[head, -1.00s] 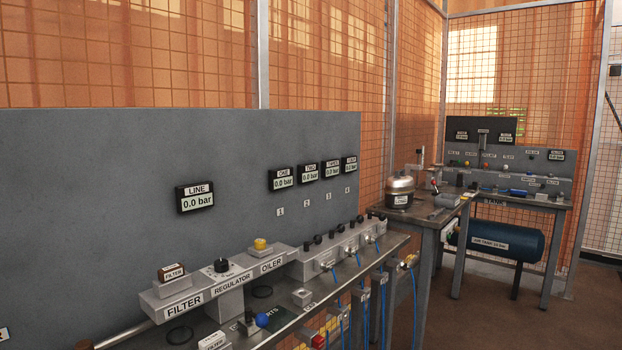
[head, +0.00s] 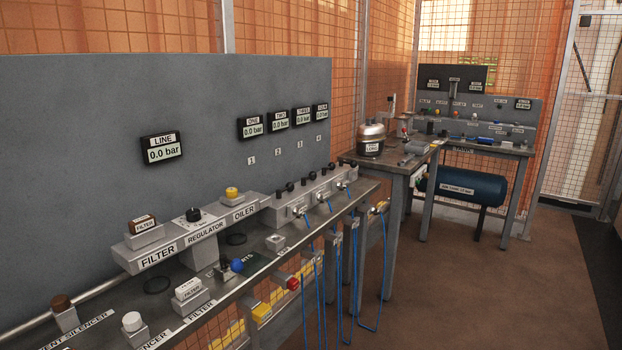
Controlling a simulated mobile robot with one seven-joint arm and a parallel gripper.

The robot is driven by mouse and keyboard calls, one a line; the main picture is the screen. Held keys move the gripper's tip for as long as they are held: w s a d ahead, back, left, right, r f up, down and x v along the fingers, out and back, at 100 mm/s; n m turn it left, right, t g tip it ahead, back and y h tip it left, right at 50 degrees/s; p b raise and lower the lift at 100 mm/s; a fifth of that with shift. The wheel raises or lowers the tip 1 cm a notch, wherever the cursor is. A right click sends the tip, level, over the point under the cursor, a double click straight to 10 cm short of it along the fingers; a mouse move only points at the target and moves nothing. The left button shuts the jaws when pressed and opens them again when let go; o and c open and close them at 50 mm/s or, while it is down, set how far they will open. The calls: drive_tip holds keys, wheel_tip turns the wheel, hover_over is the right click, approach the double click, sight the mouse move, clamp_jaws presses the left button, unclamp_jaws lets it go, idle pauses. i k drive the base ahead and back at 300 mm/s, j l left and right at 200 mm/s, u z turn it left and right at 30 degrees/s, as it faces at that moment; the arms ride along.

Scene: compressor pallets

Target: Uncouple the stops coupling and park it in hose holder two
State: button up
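A valve manifold (head: 318,193) with black knobs sits on the bench under the gauges marked ONE, TWO and THREE and one unreadable. Couplings with blue hoses (head: 357,285) come off its front and hang in loops over the bench edge. Small labelled hose holders (head: 309,252) line that edge; their labels are too small to read. I cannot tell which coupling is the stops coupling or which holder is number two. My gripper is not in view.
A filter, regulator and oiler unit (head: 195,240) stands left of the manifold. A blue ball knob (head: 237,265) and a red button (head: 293,284) are near the bench front. A second bench (head: 490,148) with a blue tank (head: 465,185) stands behind. The brown floor at right is clear.

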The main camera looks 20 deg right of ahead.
sight(324, 198)
drive_tip(key=l+z, duration=0.1)
drive_tip(key=z, duration=0.3)
drive_tip(key=i+l+z, duration=0.5)
drive_tip(key=i+z, duration=0.2)
drive_tip(key=i, duration=0.2)
drive_tip(key=i+l, duration=0.15)
drive_tip(key=i, duration=0.35)
drive_tip(key=i+l, duration=0.2)
drive_tip(key=i, duration=0.3)
drive_tip(key=z, duration=0.05)
